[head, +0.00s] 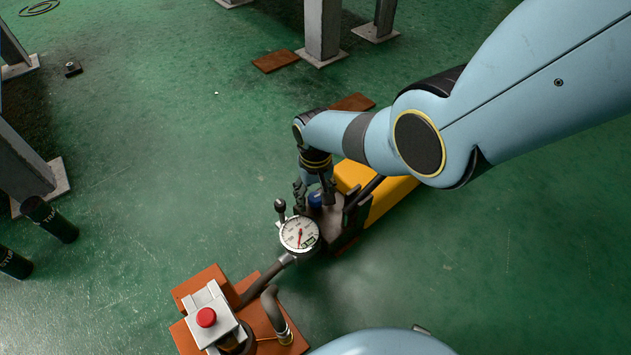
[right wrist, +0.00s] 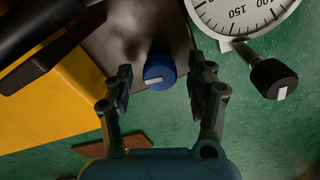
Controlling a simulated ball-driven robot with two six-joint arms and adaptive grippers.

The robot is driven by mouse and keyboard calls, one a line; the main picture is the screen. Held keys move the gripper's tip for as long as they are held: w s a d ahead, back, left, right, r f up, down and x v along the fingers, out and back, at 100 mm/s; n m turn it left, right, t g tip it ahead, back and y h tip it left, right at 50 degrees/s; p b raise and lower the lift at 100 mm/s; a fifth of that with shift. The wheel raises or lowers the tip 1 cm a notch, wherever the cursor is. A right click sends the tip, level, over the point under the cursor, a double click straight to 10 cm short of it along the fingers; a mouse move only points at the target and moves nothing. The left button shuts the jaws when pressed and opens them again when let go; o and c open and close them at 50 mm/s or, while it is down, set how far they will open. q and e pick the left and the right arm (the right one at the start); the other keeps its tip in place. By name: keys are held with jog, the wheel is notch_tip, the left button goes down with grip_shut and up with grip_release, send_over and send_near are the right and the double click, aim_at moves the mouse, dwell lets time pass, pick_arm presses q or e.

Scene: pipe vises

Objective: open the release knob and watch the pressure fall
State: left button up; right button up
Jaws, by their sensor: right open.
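A blue knob (head: 316,199) with a white mark stands on the dark block at the end of a yellow-bodied pump (head: 385,194). My right gripper (head: 313,195) is open above it. In the right wrist view the blue knob (right wrist: 159,71) lies between the spread fingers (right wrist: 160,85), with gaps on both sides. A round white pressure gauge (head: 299,234) with a red needle stands beside the block; its scale is partly cut off in the right wrist view (right wrist: 238,14). A black knob (right wrist: 274,78) with a white mark is beside the gauge. My left gripper is not in view.
A hose (head: 262,284) runs from near the gauge towards an orange-brown base (head: 198,285) carrying a grey box with a red button (head: 206,317). Dark cylinders (head: 50,219) lie at the left. Grey posts (head: 322,30) stand at the back. The green floor at right is clear.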

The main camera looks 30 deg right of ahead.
aim_at(316, 197)
notch_tip(316, 197, up, 12)
jog(key=shift+f, duration=0.15)
dwell(0.3)
dwell(0.4)
